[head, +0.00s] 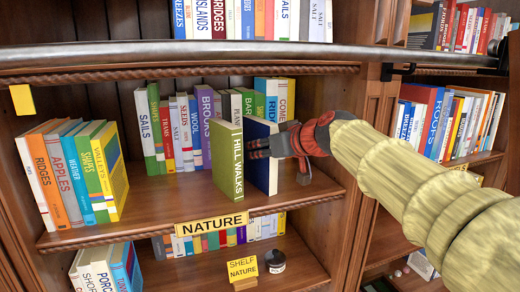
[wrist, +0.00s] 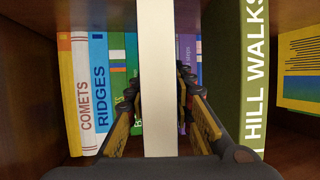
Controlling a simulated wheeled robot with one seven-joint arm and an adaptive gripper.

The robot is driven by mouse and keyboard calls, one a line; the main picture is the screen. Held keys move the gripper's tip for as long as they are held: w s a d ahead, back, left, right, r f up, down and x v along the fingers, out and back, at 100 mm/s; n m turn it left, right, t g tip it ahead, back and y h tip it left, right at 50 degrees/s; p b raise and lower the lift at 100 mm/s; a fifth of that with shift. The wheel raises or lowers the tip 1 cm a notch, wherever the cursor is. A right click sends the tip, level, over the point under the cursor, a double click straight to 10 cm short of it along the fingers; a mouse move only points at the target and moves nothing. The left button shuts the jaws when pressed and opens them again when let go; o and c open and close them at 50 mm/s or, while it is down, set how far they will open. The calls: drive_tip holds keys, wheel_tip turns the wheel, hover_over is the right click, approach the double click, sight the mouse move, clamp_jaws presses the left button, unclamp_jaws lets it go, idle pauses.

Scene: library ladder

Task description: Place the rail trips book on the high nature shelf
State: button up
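My gripper (head: 262,146) reaches in from the right over the shelf labelled Nature (head: 155,212). Its fingers (wrist: 158,105) are closed on both sides of a book with a dark blue cover (head: 256,164) and a pale, plain edge, which also shows as an upright strip in the wrist view (wrist: 158,60). No title shows on this book, so I cannot tell whether it is the rail trips book. It is upright, just right of the green Hill Walks book (head: 230,168). I cannot tell whether its bottom touches the shelf.
Several books (head: 185,130) line the back of this shelf, and a leaning group (head: 75,175) stands at its left. A metal ladder rail (head: 200,52) crosses in front above. A wooden upright (head: 372,130) stands at the right. A shelf nature sign (head: 243,268) is below.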

drive_tip(key=o, duration=0.3)
drive_tip(key=shift+o, duration=0.2)
drive_tip(key=shift+r, duration=0.15)
drive_tip(key=b+v, duration=0.1)
drive_tip(key=v, duration=1.1)
drive_tip(key=shift+b, duration=0.3)
drive_tip(key=shift+d, duration=0.1)
drive_tip(key=s+d+f+m+g+h, duration=0.2)
drive_tip(key=s+d+f, duration=0.2)
drive_tip(key=s+f, duration=0.5)
drive_tip(key=s+d+f+m+g+h, duration=0.1)
drive_tip(key=s+d+f+m+h, duration=0.1)
drive_tip(key=s+f, duration=0.8)
drive_tip(key=s+d+f+m+g+h, duration=0.2)
drive_tip(key=s+d+f, duration=0.5)
drive_tip(key=f, duration=0.9)
drive_tip(key=s+h, duration=0.1)
drive_tip(key=s, duration=0.2)
drive_tip(key=shift+f+m+g, duration=0.3)
drive_tip(key=shift+m, duration=0.1)
